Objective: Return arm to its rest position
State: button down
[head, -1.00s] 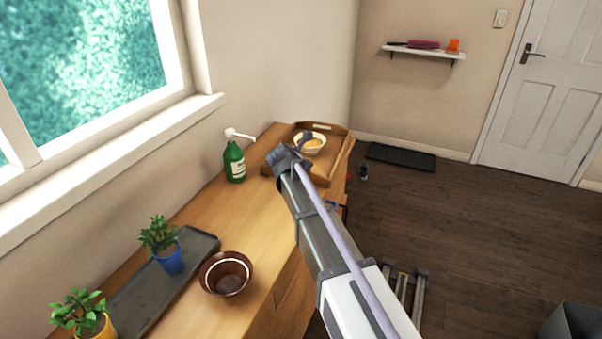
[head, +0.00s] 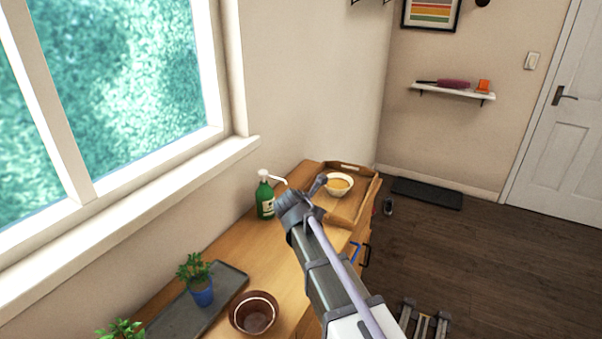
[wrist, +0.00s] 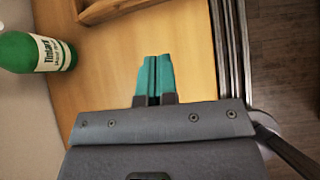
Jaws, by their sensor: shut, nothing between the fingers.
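In the wrist view my gripper (wrist: 154,78) shows its two teal fingers pressed together with nothing between them. It is over the wooden counter (wrist: 105,75). In the head view my arm reaches out over the counter from the lower right, and the fingers are hidden behind the arm's far end. A green pump bottle (head: 265,197) stands left of the arm's end. It also shows at the left of the wrist view (wrist: 38,53), apart from the fingers.
A wooden tray (head: 352,208) with a white bowl (head: 338,188) is beyond the arm's end. A brown bowl (head: 254,316), a grey tray (head: 180,318) and a plant in a blue pot (head: 201,292) are nearer. A window sill (head: 130,200) runs along the left.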

jog(key=s+d+f+m+g+y, duration=0.2)
jog(key=s+d+m+g, duration=0.1)
jog(key=s+m, duration=0.9)
jog(key=s+d+f+m+g+y, duration=0.3)
jog(key=s+m, duration=0.9)
jog(key=m, duration=0.5)
jog(key=shift+s+d+g, duration=0.4)
jog(key=shift+d+g, duration=0.3)
